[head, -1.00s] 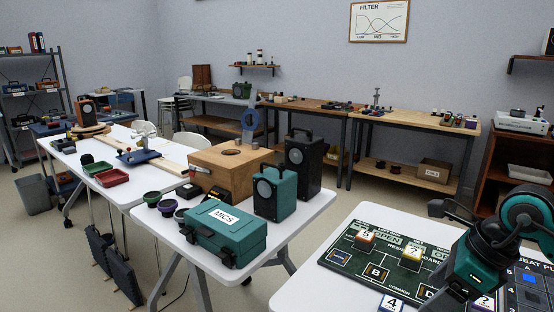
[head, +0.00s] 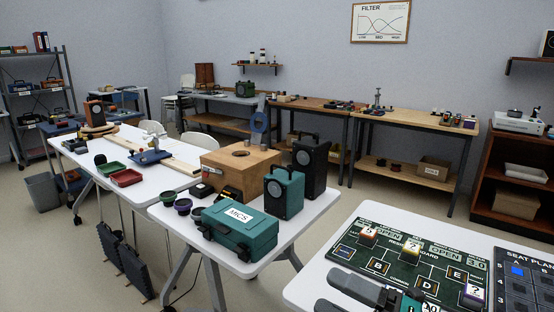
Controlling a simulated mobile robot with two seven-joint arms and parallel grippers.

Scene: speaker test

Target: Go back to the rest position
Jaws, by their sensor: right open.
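My right gripper (head: 332,289) shows at the bottom of the head view, with dark grey fingers spread apart and a teal body partly cut off by the frame edge. It is open, and I see nothing between its fingers. It is over the near part of the white table that bears the dark green board (head: 375,240). My left gripper is not in view.
Small blocks (head: 412,246) stand on the green board. A dark seating panel (head: 520,285) lies to its right. A teal MICS case (head: 245,235), teal speaker (head: 284,192), black speaker (head: 310,165) and wooden box (head: 225,175) stand on the neighbouring table.

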